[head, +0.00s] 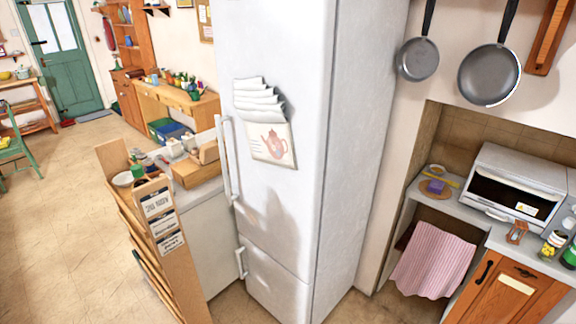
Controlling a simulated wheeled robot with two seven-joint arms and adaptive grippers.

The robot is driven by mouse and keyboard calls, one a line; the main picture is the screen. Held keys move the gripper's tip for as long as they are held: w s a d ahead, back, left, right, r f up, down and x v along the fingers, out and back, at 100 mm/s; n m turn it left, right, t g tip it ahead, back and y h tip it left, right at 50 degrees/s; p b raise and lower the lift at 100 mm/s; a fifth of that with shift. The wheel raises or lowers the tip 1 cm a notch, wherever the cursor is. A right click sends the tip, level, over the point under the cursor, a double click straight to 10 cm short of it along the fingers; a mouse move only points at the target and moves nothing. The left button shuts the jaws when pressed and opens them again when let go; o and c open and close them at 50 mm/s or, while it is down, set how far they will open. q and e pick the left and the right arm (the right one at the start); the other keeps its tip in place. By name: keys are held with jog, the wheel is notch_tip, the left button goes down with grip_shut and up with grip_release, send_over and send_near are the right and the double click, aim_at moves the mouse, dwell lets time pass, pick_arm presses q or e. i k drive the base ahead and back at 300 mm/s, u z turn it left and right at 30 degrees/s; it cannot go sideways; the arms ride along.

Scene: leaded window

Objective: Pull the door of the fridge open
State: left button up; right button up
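The fridge (289,210) is a tall white unit in the middle of the head view, its top cut off by the frame. Its upper door (275,50) looks shut and carries papers and a teapot picture (272,145). A long white vertical handle (228,165) runs along the left edge of the upper door. A shorter handle (241,263) is on the lower door (275,292), which also looks shut. Neither of my grippers shows in this view.
A wooden rack (160,237) and a white-sided counter (210,238) stand close left of the fridge. Right of it are hanging pans (490,74), a toaster oven (515,185) and a pink towel (434,260). Open floor (60,230) lies at the left.

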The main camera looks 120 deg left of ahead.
aim_at(289, 44)
jog(key=u, duration=4.05)
